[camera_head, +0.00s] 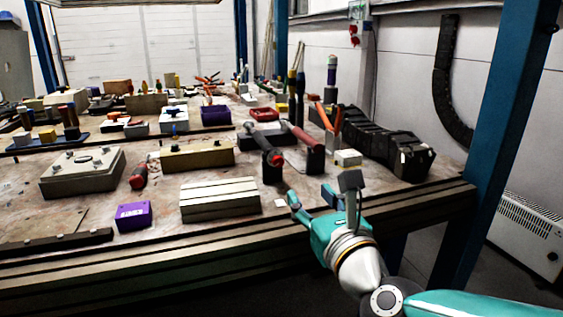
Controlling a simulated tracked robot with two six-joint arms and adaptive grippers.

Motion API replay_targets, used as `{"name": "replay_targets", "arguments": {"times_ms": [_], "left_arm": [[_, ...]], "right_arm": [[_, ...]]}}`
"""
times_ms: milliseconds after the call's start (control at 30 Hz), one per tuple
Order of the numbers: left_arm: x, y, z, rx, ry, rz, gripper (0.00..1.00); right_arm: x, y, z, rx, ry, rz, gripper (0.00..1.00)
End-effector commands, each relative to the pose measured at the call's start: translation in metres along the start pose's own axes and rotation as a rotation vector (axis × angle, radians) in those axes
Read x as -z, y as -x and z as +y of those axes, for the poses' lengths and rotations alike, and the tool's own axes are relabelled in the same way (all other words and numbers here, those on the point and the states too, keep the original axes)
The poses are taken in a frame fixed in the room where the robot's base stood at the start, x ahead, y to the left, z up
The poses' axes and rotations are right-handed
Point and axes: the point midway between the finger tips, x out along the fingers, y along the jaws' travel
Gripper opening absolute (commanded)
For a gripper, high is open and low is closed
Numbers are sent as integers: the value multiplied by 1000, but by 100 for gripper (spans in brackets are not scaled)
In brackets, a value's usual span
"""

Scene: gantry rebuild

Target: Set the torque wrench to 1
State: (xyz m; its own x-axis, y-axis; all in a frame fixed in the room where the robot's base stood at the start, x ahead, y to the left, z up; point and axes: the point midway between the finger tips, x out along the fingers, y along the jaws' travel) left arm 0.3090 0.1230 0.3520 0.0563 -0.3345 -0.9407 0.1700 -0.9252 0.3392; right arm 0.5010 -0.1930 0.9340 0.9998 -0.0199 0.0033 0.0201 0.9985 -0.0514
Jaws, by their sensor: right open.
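A tool that looks like the torque wrench (302,134), with a long dark red handle, rests in a dark upright holder on the bench. Its setting cannot be read from here. Beside it on the left, a black tool with a red end (265,146) rests on another dark stand. My right gripper (322,194), teal with grey finger pads, is open and empty at the bench's front edge. It is in front of and below the two stands, apart from both. My left gripper is not in view.
A purple box (133,215), a grooved pale block (220,199) and a red screwdriver (139,176) lie left of the stands. A blue post (497,130) stands at far right.

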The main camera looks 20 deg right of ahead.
Motion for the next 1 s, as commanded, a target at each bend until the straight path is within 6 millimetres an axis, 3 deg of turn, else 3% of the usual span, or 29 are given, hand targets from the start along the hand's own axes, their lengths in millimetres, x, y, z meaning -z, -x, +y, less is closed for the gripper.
{"name": "replay_targets", "arguments": {"times_ms": [600,800,1000], "left_arm": [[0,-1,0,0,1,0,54],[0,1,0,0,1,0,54],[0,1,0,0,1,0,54]], "right_arm": [[2,-129,16,-27,1,4,50],[1,-152,17,-28,1,2,50],[1,-158,18,-29,1,2,50]]}}
